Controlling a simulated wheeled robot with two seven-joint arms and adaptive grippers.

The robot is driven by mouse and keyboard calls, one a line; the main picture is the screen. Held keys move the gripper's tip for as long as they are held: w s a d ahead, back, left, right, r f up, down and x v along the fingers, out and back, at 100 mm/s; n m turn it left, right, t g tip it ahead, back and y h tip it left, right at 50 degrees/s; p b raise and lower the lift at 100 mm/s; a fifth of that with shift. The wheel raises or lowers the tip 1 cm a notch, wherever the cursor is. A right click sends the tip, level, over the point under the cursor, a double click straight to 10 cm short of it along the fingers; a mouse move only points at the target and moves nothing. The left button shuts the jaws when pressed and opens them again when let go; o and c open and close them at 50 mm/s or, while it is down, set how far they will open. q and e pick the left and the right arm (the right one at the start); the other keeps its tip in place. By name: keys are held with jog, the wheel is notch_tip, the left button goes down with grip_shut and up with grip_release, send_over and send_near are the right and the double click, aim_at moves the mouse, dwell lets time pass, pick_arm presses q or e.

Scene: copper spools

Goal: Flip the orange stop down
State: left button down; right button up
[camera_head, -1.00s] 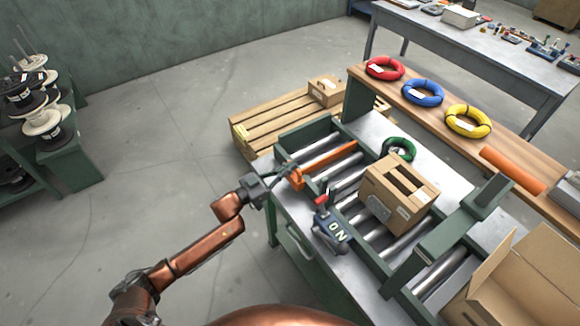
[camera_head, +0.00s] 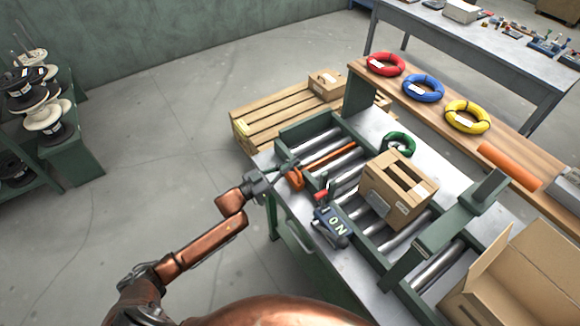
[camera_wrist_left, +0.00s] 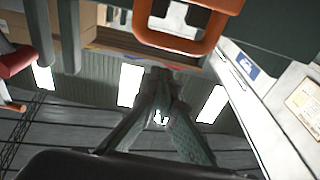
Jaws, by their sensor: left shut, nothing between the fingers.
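The orange stop (camera_head: 328,160) is a thin bar lying low between the rollers at the far end of the green conveyor frame (camera_head: 305,130). Its orange handle (camera_head: 295,181) sits at the frame's near-left side and appears as a loop at the top of the left wrist view (camera_wrist_left: 224,30). My left gripper (camera_head: 290,167) is shut and empty, just beside and above the handle. Its fingers (camera_wrist_left: 160,82) meet below the loop in the left wrist view; I cannot tell whether they touch the stop. My right gripper is not in view.
A slotted cardboard box (camera_head: 398,188) stands on the rollers. A red-tipped lever (camera_head: 321,195) and an ON switch box (camera_head: 332,226) are near the frame's left edge. A green coil (camera_head: 399,143) lies behind.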

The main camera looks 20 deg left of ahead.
pick_arm(q)
jog(key=r+v, duration=0.1)
jog(key=v, duration=0.8)
jog(key=shift+s+a, duration=0.3)
jog(key=shift+s, duration=0.1)
jog(key=shift+f, duration=0.1)
jog(key=s+a+f+n+y, duration=0.1)
jog(key=a+f+n+y, duration=0.3)
jog(key=f, duration=0.7)
jog(key=a+f+y, duration=0.3)
jog(key=a+f, duration=0.3)
jog(key=f, duration=0.5)
jog(key=s+a+f+n+g+y, duration=0.1)
jog(key=s+a+f+g+y, duration=0.15)
jog(key=s+f, duration=1)
jog(key=s+a+f+n+g+y, duration=0.1)
jog(key=s+a+f+g+y, duration=0.2)
jog(key=s+f, duration=0.95)
jog(key=s+d+f+g, duration=0.3)
jog(key=s+f, duration=0.3)
jog(key=s, duration=0.5)
jog(key=s+d+f+g, duration=0.2)
jog(key=s+f, duration=0.4)
jog(key=s, duration=0.5)
jog(key=s+d+f+g, duration=0.3)
jog(key=s+f, duration=0.3)
jog(key=s, duration=0.5)
jog(key=shift+d+f+g, duration=0.35)
jog(key=shift+f+g, duration=0.05)
jog(key=shift+g, duration=0.25)
